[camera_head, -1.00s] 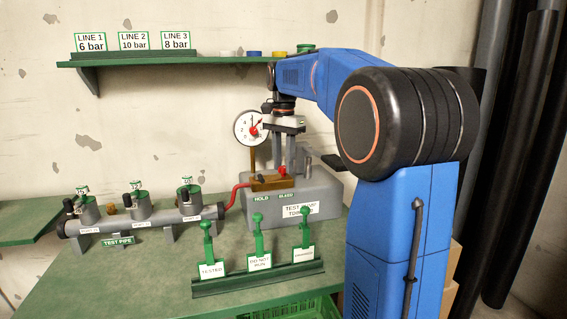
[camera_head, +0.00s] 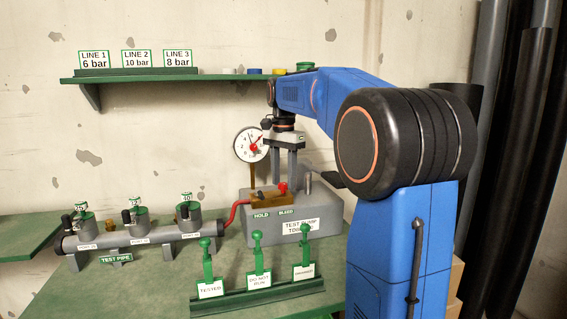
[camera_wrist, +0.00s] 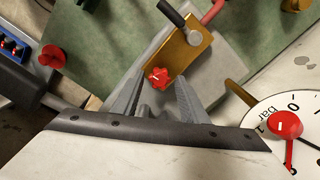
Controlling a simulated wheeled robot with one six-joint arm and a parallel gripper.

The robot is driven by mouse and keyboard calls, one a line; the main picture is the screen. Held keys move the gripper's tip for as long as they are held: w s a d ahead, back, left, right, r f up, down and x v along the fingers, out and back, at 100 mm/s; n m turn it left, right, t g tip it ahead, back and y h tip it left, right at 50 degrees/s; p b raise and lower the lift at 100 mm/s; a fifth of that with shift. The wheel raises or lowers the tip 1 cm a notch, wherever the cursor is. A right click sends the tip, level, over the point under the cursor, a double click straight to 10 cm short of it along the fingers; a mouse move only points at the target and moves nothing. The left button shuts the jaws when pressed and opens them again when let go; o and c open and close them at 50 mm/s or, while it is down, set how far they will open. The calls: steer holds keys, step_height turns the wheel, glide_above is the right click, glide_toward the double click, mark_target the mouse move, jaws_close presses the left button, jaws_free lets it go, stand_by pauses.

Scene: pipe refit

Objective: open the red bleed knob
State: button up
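The red bleed knob (camera_head: 283,187) sits on a brass block (camera_head: 263,200) on top of the grey test pump (camera_head: 325,211), above the BLEED label. In the wrist view the red knob (camera_wrist: 158,77) shows on the brass block (camera_wrist: 186,41), in line with the gap between the fingers. My gripper (camera_head: 287,178) points straight down over the knob. In the wrist view my gripper (camera_wrist: 156,84) is open, with a clear gap between its fingers. The knob appears apart from both fingers. Its exact depth between the tips is hard to tell.
A black-handled lever (camera_wrist: 172,12) and a red hose (camera_head: 232,212) are at the block's other end. The pressure gauge (camera_head: 250,145) stands close to my gripper. A grey post (camera_head: 308,182) rises to the right. Green tag stands (camera_head: 258,275) are in front.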

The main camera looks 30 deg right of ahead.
mark_target(284, 183)
step_height(284, 183, up, 17)
stand_by(0.5)
stand_by(0.5)
